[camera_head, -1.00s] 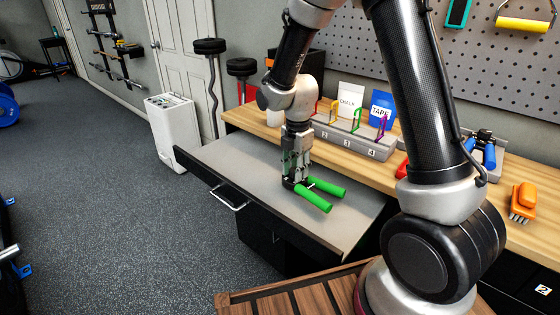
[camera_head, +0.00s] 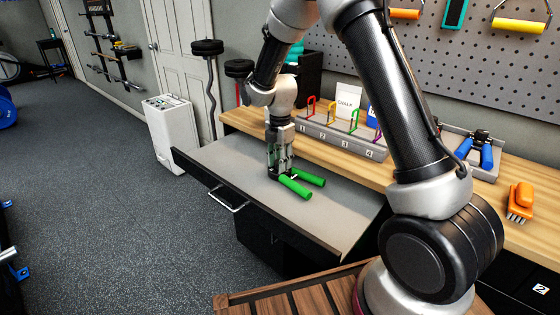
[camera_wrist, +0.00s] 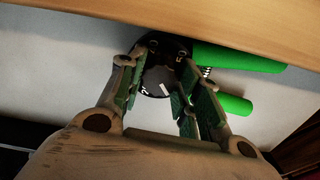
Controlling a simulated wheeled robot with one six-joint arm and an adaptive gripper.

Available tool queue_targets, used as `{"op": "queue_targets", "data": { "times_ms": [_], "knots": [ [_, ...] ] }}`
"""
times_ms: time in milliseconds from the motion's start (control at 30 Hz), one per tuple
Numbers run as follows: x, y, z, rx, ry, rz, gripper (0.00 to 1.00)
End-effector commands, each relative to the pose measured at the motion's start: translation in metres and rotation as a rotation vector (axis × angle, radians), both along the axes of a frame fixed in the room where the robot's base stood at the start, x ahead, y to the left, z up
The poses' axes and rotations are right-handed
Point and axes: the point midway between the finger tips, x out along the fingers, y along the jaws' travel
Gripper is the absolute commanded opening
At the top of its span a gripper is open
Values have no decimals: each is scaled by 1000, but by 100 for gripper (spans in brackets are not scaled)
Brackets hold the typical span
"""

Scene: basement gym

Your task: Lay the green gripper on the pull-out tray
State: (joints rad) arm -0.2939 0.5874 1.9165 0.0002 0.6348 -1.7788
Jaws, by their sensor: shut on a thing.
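The green gripper (camera_head: 296,187) is a hand gripper with two green handles and a black, dial-like head. It is at the surface of the grey pull-out tray (camera_head: 335,222); I cannot tell whether it touches the tray or hangs just above it. My gripper (camera_head: 279,172) points down and is shut on the head end, with the handles reaching out to the right. In the wrist view the black head (camera_wrist: 160,72) sits between my fingers, and the green handles (camera_wrist: 240,60) stick out to the right.
The wooden worktop (camera_head: 410,178) lies behind the tray, with a numbered rack (camera_head: 345,140) of coloured clips. The tray is bare around the green gripper.

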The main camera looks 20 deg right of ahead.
Motion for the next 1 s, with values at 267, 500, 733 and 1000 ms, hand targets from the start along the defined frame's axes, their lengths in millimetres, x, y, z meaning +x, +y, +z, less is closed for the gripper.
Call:
{"op": "queue_targets", "data": {
  "times_ms": [267,500,733,1000],
  "knots": [
    [0,0,-2,0,1,0,55],
    [0,0,0,0,0,0,55],
    [1,0,34,1,-4,0,55],
    [0,0,94,1,-3,0,55]
  ]
}}
